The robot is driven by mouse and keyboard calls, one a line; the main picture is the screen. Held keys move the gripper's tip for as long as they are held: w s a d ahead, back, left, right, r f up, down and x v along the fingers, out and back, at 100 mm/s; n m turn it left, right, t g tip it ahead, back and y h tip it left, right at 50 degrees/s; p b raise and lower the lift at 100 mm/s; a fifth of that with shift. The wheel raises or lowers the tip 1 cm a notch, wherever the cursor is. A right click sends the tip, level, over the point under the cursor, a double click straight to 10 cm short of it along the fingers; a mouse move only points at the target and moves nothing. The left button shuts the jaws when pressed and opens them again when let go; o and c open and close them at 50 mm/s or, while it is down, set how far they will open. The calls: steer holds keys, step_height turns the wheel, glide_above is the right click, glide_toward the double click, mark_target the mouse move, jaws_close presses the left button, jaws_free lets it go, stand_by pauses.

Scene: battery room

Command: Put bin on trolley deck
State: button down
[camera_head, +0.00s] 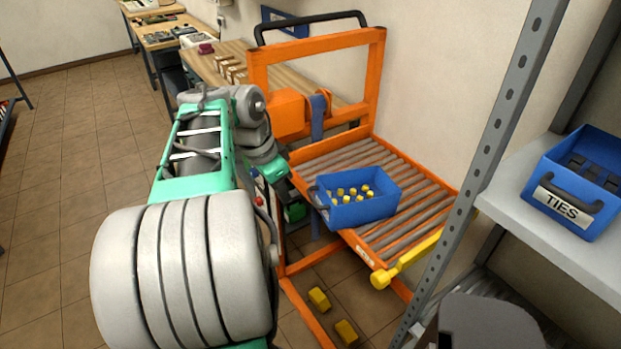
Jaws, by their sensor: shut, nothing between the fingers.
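A blue bin (365,211) with several small yellow pieces inside is at the left side of the orange trolley's roller deck (416,213). It looks upright, and its left end appears to stick out past the deck's left edge. A dark handle (320,197) is on that end. My gripper (298,211) is just left of the handle, partly hidden by my arm. It is shut with nothing in it. I cannot tell whether it touches the bin.
Two yellow pieces (318,298) (346,332) lie on the floor by the trolley's base. A grey shelf (545,225) at right holds a blue bin labelled TIES (566,207). A wooden workbench (228,60) stands behind. Tiled floor at left is clear.

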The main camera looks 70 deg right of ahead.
steer(key=s+d+f+p, duration=0.1)
steer(key=s+d+f, duration=0.4)
steer(key=f, duration=0.4)
steer(key=shift+d+f, duration=0.2)
steer(key=shift+d, duration=0.05)
